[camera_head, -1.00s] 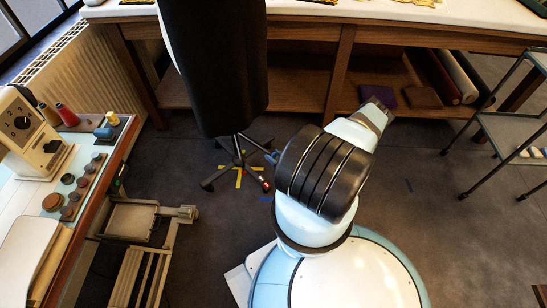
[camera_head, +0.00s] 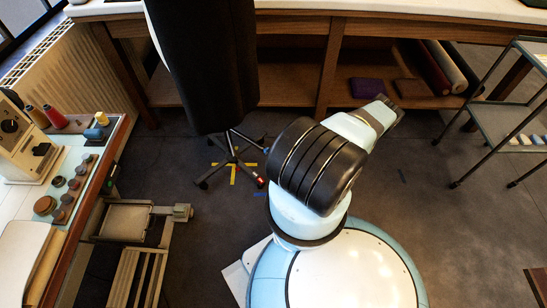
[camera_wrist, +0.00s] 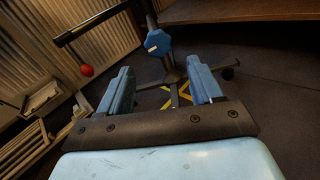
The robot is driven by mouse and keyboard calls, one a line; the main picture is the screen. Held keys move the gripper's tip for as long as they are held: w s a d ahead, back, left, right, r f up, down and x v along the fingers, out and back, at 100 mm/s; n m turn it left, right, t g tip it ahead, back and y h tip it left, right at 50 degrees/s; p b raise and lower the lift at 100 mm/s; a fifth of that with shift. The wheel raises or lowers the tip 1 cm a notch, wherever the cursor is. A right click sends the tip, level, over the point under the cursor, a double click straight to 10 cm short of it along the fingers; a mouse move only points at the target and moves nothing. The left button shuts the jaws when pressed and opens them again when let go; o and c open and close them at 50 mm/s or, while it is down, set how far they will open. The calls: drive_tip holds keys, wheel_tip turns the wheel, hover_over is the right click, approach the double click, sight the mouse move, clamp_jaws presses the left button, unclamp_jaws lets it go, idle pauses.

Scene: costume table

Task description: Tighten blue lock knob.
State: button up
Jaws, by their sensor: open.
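The blue lock knob (camera_wrist: 157,42) shows in the wrist view on a dark upright pole, with a small pale mark on it. In the head view, a small blue part (camera_head: 266,141) beside the stand, left of my arm, appears to be the same knob. My gripper (camera_wrist: 160,66) is open in the wrist view, with one blue finger on each side and nothing between them. The knob appears just beyond the fingertips, roughly centred between them and apart from them. The head view does not show the gripper; my arm hides it.
A black dress form (camera_head: 203,65) stands on a legged base over yellow floor tape (camera_head: 233,172). A red ball (camera_wrist: 87,70) is left of the knob. A long wooden table (camera_head: 290,95) spans the back. A metal cart (camera_head: 510,120) is at right, a sewing bench (camera_head: 75,190) at left.

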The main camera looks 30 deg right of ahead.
drive_tip(key=shift+v, duration=2.1)
drive_tip(key=shift+w+d+r, duration=0.1)
